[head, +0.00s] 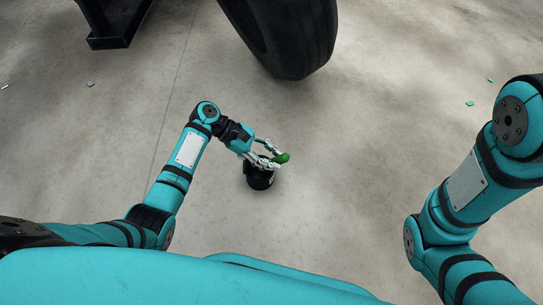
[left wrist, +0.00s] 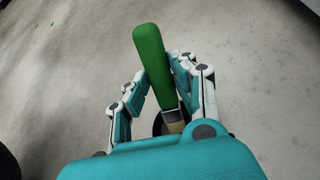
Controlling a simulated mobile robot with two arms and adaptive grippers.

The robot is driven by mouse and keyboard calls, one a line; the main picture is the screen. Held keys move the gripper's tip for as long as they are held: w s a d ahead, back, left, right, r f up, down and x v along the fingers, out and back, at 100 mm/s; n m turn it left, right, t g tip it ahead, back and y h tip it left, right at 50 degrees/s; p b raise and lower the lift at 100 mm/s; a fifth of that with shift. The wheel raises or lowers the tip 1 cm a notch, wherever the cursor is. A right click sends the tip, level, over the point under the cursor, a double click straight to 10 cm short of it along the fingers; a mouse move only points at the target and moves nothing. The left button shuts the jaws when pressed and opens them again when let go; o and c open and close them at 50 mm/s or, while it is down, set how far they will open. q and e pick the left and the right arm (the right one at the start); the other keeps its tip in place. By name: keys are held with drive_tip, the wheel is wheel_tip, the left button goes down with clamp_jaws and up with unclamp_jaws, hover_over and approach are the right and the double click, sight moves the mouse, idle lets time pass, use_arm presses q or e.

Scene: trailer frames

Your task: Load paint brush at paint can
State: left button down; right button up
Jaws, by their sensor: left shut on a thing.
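The paint brush has a green handle (head: 282,158) and shows in the left wrist view (left wrist: 154,58) between the fingers, handle tilted up to the left. My left gripper (head: 269,154) is shut on the brush. The black paint can (head: 260,179) stands on the floor directly below the gripper in the head view. In the left wrist view a dark part of the can (left wrist: 160,124) shows behind the brush's lower end. The bristles are hidden, so I cannot tell whether they are inside the can. My right gripper is out of view.
A large black tyre (head: 292,40) is at the top of the head view, beyond the can. A dark metal bracket (head: 113,30) is at top left. Small green scraps (head: 470,103) lie on the concrete floor, which is otherwise clear around the can.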

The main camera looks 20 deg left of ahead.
use_arm(q)
drive_tip(key=shift+s+f+p, duration=0.15)
drive_tip(key=shift+f+p, duration=0.15)
drive_tip(key=shift+p, duration=0.7)
idle(3.2)
